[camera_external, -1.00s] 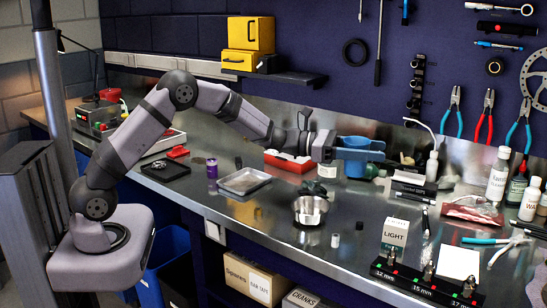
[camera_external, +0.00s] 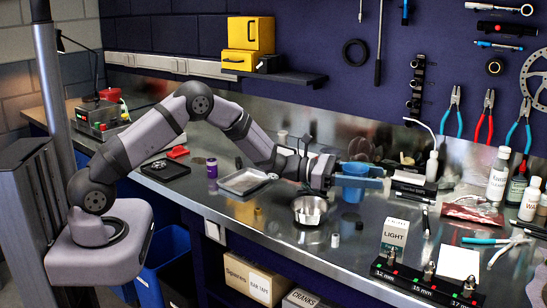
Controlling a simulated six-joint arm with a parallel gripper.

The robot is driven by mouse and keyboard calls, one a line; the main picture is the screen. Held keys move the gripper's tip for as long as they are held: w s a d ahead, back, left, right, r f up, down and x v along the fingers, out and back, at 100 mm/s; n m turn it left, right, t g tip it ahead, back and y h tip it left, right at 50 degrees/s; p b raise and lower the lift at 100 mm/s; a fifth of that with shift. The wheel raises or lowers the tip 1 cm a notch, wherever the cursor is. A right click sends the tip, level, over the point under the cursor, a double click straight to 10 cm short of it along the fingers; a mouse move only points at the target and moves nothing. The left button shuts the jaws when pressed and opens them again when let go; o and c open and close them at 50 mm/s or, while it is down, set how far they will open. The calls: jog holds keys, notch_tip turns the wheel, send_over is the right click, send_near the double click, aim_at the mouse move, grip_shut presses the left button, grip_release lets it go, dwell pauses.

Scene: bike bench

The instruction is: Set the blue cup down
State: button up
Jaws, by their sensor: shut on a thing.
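The blue cup (camera_external: 353,194) is upright in my gripper (camera_external: 361,182), right of the middle of the bench. The gripper's blue fingers lie level across the cup's side and are shut on it. The cup's rim shows above the fingers and its lower part below them. The cup is low over the steel bench top. I cannot tell whether its base touches the surface.
A metal bowl (camera_external: 310,210) stands just in front and left of the cup. A silver tray (camera_external: 246,182) lies further left. Bare bench lies in front of the cup.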

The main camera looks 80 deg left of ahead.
jog(key=shift+f, duration=1.3)
jog(key=shift+f, duration=0.2)
jog(key=o, duration=1)
jog(key=shift+o, duration=0.2)
jog(key=shift+r, duration=0.2)
jog(key=b+v, duration=0.2)
jog(key=v, duration=1)
jog(key=shift+b, duration=0.3)
